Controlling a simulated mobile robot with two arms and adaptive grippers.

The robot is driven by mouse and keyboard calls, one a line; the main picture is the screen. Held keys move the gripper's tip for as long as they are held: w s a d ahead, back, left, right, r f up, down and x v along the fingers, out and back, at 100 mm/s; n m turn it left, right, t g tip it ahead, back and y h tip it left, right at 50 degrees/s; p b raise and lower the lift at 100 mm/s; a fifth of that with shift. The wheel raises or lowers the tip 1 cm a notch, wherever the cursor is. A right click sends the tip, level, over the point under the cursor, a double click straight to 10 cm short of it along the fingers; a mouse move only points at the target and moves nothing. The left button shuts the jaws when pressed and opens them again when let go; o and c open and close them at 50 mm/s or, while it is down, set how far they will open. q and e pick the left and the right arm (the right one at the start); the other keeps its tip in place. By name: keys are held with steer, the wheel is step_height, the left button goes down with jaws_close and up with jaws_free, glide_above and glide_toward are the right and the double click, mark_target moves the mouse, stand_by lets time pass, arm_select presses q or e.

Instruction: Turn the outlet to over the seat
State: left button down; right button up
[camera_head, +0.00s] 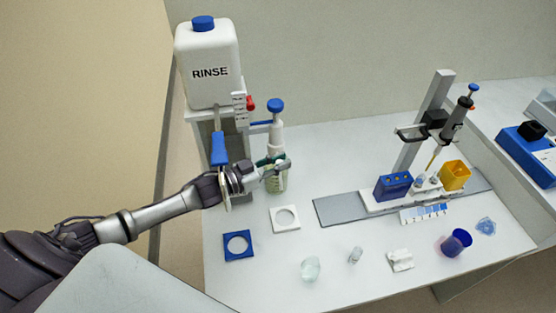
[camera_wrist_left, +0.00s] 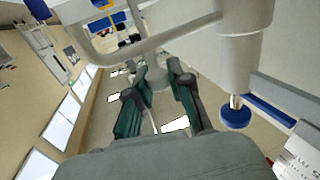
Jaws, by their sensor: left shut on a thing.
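The pump dispenser (camera_head: 275,136) has a blue knob on top and a white body, above a greenish bottle (camera_head: 277,183). In the left wrist view its white body (camera_wrist_left: 240,45) looks upside down, with a pale outlet tube (camera_wrist_left: 165,37) running sideways from it. My left gripper (camera_head: 274,166) is in front of the dispenser, shut on what looks like the outlet. Its fingers hide part of it. A white square plate with a round hole (camera_head: 274,219) and a blue one (camera_head: 229,253) lie on the bench, nearer. I cannot tell which is the seat. My right gripper is out of view.
A white RINSE tank (camera_head: 208,85) stands behind my left forearm, with a blue lever (camera_head: 218,150) below it. A pipette stand (camera_head: 432,105), blue rack (camera_head: 393,187) and yellow box (camera_head: 455,175) are on the right. Small pieces lie along the front.

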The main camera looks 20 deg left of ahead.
arm_select(q)
steer(key=c, duration=1)
jaws_free()
steer(key=shift+s+a, duration=0.3)
steer(key=shift+s, duration=0.1)
steer(key=v, duration=1.1)
